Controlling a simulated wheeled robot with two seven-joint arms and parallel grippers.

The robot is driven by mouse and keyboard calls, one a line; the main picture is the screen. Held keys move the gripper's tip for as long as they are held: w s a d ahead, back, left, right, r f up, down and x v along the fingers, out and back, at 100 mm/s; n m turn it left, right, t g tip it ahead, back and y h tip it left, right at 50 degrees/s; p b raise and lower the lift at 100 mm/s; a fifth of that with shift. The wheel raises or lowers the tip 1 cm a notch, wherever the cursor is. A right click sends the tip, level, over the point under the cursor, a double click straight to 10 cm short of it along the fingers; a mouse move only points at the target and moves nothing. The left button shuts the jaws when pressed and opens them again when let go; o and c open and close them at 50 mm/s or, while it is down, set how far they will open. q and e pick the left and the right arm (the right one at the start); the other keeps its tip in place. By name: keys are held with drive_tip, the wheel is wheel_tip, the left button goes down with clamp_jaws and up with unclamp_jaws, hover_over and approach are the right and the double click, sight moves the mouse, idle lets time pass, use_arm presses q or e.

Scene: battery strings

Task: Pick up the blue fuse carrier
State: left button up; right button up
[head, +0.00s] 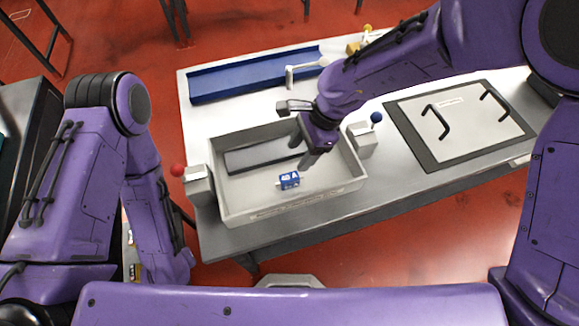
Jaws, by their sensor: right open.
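The blue fuse carrier (290,180) is a small blue block with white markings and pale ends. It lies on the floor of a light grey tray (237,208), towards the front middle. My right gripper (303,148) reaches in from the upper right over the tray. It is open and empty, with its fingers above and behind the carrier and apart from it. A dark flat panel (250,156) lies at the back of the tray, partly hidden by the gripper. My left arm hangs at the left, and its gripper is not in view.
A box with a red knob (177,170) stands left of the tray, and one with a blue knob (376,117) stands right. A blue channel (250,75) lies behind. A lid with black handles (462,120) is at the right. The tray's front right floor is clear.

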sight(290, 176)
drive_tip(key=f, duration=0.1)
drive_tip(key=s+a+f, duration=0.1)
drive_tip(key=s+f, duration=0.1)
drive_tip(key=shift+a+f, duration=0.25)
drive_tip(key=x, duration=0.2)
drive_tip(key=d+p+x, duration=0.1)
drive_tip(key=x, duration=0.2)
drive_tip(key=shift+w+f, duration=0.2)
drive_tip(key=shift+f, duration=0.1)
drive_tip(key=shift+s+a+f, duration=0.1)
drive_tip(key=shift+a+f, duration=0.05)
drive_tip(key=shift+f, duration=0.05)
clamp_jaws()
use_arm(q)
drive_tip(key=shift+s+r, duration=0.35)
drive_tip(key=shift+r, duration=0.25)
use_arm(e)
drive_tip(key=shift+r, duration=0.1)
